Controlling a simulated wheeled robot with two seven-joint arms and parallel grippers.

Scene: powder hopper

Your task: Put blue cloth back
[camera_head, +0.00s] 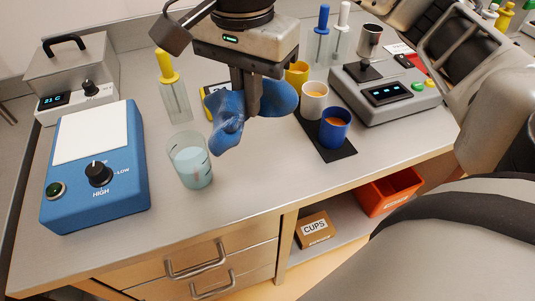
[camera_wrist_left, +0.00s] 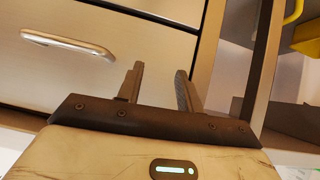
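The blue cloth (camera_head: 228,122) hangs bunched from my right gripper (camera_head: 250,108), above the worktop. My right gripper's fingers point down and are shut on the cloth, which bulges out on both sides of them. The cloth's lower left end hangs just right of the glass beaker (camera_head: 190,162); whether they touch I cannot tell. My left gripper (camera_wrist_left: 161,86) is open and empty in the left wrist view, in front of the drawer fronts. It does not show in the head view.
A blue stirrer box (camera_head: 98,195) stands at left. Several cups, including a blue cup (camera_head: 335,128), stand on a black mat (camera_head: 331,152) at right, near a grey scale (camera_head: 392,100). The front middle worktop is clear.

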